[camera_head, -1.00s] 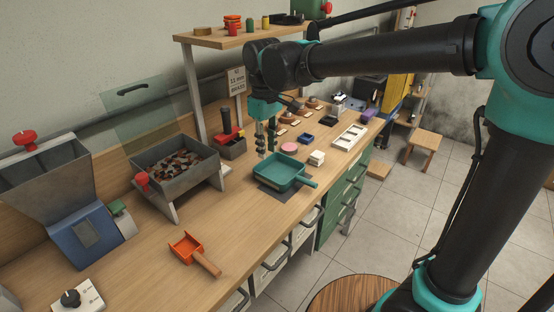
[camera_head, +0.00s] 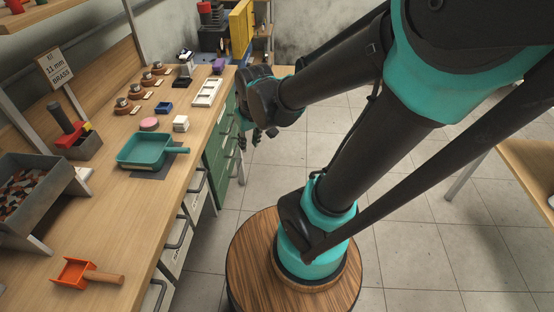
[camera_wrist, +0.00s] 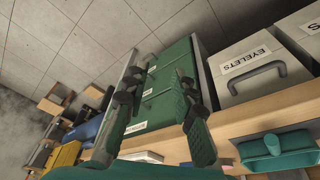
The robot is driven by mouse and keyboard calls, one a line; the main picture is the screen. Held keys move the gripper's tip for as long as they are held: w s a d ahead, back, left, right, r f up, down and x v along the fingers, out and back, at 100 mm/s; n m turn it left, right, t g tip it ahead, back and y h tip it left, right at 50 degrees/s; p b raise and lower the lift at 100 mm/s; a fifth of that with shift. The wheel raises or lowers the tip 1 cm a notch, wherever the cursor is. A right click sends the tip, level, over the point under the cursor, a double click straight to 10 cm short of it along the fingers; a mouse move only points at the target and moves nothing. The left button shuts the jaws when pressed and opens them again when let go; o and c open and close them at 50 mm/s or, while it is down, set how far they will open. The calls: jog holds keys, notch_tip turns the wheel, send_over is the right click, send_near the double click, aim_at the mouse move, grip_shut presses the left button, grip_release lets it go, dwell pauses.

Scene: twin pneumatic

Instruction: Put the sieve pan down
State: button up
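The sieve pan, a teal rectangular pan (camera_head: 146,149) with a side handle, rests on a dark mat (camera_head: 158,171) on the bench, near its front edge. Its handle points right, toward the aisle. Part of the pan (camera_wrist: 282,146) also shows at the lower right of the wrist view. My gripper (camera_head: 264,135) is off the bench to the right of the pan, over the floor side and apart from it. In the wrist view the two fingers (camera_wrist: 156,85) stand well apart with nothing between them.
An orange scoop (camera_head: 76,273) lies at the near end of the bench. A grey bin of brown pieces (camera_head: 28,190) stands at left. A pink disc (camera_head: 149,124) and a white block (camera_head: 181,123) sit beyond the pan. Green drawers (camera_head: 222,130) are below the bench front.

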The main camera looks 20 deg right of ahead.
jog(key=s+d+f+m+t, duration=0.1)
jog(key=s+d+f+m, duration=0.2)
jog(key=d, duration=0.4)
jog(key=shift+s+d+f+h, duration=0.15)
jog(key=shift+s+f+h, duration=0.15)
jog(key=shift+s+f, duration=0.75)
jog(key=shift+o, duration=0.5)
jog(key=shift+s+r, duration=0.2)
jog(key=shift+r, duration=0.05)
